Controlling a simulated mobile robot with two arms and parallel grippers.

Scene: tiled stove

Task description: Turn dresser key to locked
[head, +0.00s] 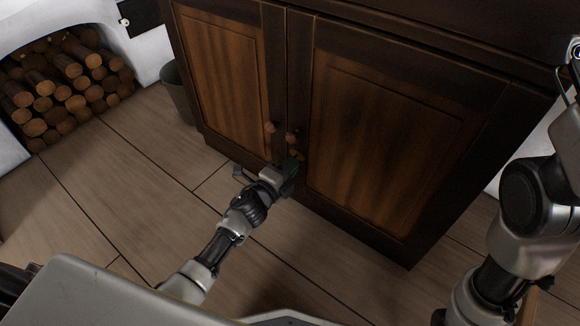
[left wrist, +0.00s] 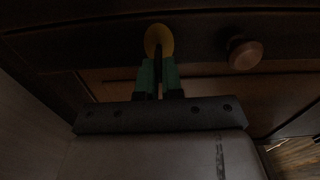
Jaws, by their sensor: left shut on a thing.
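The dresser (head: 385,120) is dark brown wood with two panelled doors, both closed. My left gripper (head: 292,168) is at the lower inner edge of the right door, below the door knobs. In the left wrist view its two green fingertips (left wrist: 158,76) are shut on a thin dark key (left wrist: 158,62). The key stands in a round brass keyhole plate (left wrist: 158,38) on the door. The fingers hide most of the key, so its turn angle is hard to tell. My right arm shows at the right edge of the head view, but its gripper does not show clearly.
Two round wooden knobs, one on the left door (head: 270,127) and one on the right door (head: 291,137), sit close to my left gripper. A dark bin (head: 178,95) stands left of the dresser. Stacked firewood (head: 65,85) fills a niche at the upper left. The wooden floor (head: 130,170) is clear.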

